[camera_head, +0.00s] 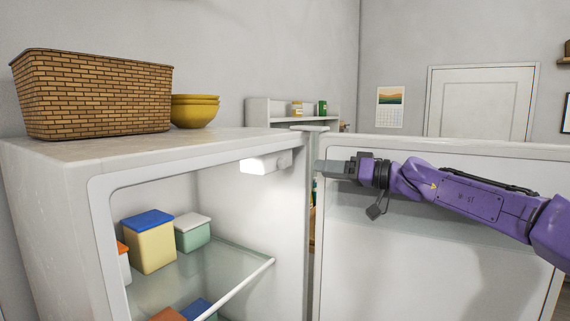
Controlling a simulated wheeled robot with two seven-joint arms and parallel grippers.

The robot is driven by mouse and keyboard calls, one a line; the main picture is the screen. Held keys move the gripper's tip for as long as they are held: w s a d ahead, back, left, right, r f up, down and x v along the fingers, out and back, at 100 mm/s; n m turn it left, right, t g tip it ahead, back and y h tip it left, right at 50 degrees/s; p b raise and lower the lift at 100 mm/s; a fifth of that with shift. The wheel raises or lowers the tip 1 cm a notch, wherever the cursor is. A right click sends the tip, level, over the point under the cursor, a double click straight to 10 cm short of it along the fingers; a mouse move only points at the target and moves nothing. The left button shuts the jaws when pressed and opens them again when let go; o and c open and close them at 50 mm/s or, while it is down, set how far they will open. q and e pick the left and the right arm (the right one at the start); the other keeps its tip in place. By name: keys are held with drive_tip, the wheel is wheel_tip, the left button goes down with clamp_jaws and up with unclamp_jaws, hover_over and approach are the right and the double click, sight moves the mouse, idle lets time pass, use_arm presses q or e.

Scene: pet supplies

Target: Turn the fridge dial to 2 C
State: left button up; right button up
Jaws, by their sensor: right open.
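The white fridge (202,166) stands open, its door (420,265) swung out to the right. A small bright white housing (262,165) hangs under the fridge ceiling near the right inner wall. No dial marks or numbers can be made out on it, and I cannot tell where the dial points. My right gripper (322,168) comes in from the right on a purple arm, in front of the upper door. Its fingertips point left toward the housing, apart from it and right of the fridge opening. It is open and holds nothing visible. My left gripper is not in view.
Lidded food boxes (152,250) stand on the glass shelf (225,262). A woven basket (95,95) and yellow bowls (195,112) sit on top of the fridge. The open door bounds the right side. The space before the housing looks clear.

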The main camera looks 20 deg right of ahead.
sight(285, 163)
drive_tip(key=p+x, duration=0.2)
drive_tip(key=x, duration=0.1)
drive_tip(key=p+x, duration=0.2)
drive_tip(key=x, duration=0.1)
drive_tip(key=p+x, duration=0.2)
drive_tip(key=x, duration=0.2)
drive_tip(key=shift+s+a+r, duration=0.1)
drive_tip(key=shift+a+r, duration=0.05)
drive_tip(key=shift+r, duration=0.1)
drive_tip(key=shift+s+r, duration=0.1)
drive_tip(key=shift+s, duration=0.2)
drive_tip(key=shift+w, duration=0.1)
clamp_jaws()
drive_tip(key=shift+m+b, duration=0.5)
drive_tip(key=shift+m, duration=0.2)
unclamp_jaws()
